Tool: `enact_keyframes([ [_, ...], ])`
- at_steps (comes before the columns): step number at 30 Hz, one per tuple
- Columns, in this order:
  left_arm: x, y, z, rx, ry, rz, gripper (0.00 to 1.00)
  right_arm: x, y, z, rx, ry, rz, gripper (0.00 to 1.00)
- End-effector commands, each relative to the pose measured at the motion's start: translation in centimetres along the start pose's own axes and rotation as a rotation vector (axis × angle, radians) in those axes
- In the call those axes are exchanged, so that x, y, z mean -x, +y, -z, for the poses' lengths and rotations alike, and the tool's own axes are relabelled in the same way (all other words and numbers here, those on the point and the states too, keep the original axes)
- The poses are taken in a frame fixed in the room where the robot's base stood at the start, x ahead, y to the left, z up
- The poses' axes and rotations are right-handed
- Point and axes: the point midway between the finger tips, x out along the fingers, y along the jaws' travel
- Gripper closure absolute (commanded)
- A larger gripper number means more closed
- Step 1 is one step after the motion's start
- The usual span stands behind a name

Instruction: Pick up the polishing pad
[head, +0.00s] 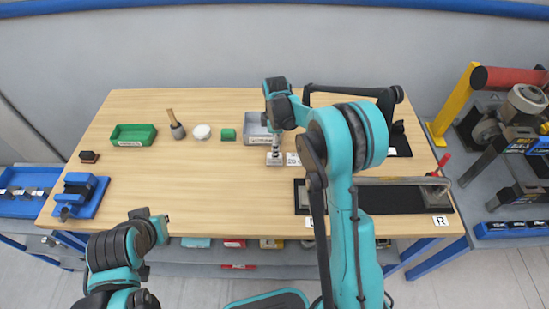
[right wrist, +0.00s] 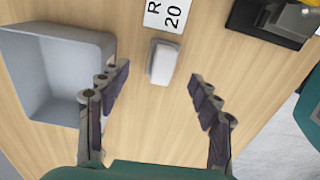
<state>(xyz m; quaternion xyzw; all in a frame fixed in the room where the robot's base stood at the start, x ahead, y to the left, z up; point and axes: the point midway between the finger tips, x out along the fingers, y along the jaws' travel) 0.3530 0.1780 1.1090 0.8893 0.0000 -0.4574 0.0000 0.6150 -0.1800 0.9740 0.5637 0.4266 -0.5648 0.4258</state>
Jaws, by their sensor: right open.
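A small white block with rounded edges (right wrist: 162,62) lies on the wooden table beside an "R 20" card (right wrist: 168,14). In the head view a white round pad-like piece (head: 202,132) lies left of the grey bin. I cannot tell for certain which one is the polishing pad. My right gripper (right wrist: 158,88) is open and empty above the table, with the white block ahead between its spread fingers, apart from them. In the head view the right gripper (head: 274,154) is just in front of the bin. My left gripper (head: 155,218) hovers over the front left table edge; its jaw opening is unclear.
The grey bin (right wrist: 12,95) stands close beside my right gripper. A black mat with a metal bar (head: 400,181) lies right. The table's middle is clear.

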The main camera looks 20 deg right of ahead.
Motion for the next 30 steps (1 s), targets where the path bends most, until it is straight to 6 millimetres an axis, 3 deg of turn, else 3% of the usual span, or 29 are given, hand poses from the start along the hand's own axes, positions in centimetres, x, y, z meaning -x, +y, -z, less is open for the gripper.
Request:
enact_keyframes([
  [12,-1.3,0.0,-1.0,0.000,0.000,0.000,1.00,-5.4,-0.5,0.4,-0.003,0.000,-0.002,0.36],
  [20,-1.3,0.0,-0.9,0.000,0.000,0.000,1.00,-5.8,-0.5,0.4,-0.003,0.000,-0.002,0.36],
  [26,-1.3,0.0,-0.9,0.000,0.000,0.000,1.00,-5.8,-0.5,0.4,-0.003,0.001,-0.002,0.86],
  [27,-1.3,0.0,-0.9,0.000,0.000,0.000,1.00,-5.8,-0.5,0.4,-0.003,0.001,-0.002,0.90],
  [30,-1.3,0.0,-0.9,0.000,0.000,0.000,1.00,-5.8,-0.5,0.4,-0.003,0.001,-0.002,0.90],
])
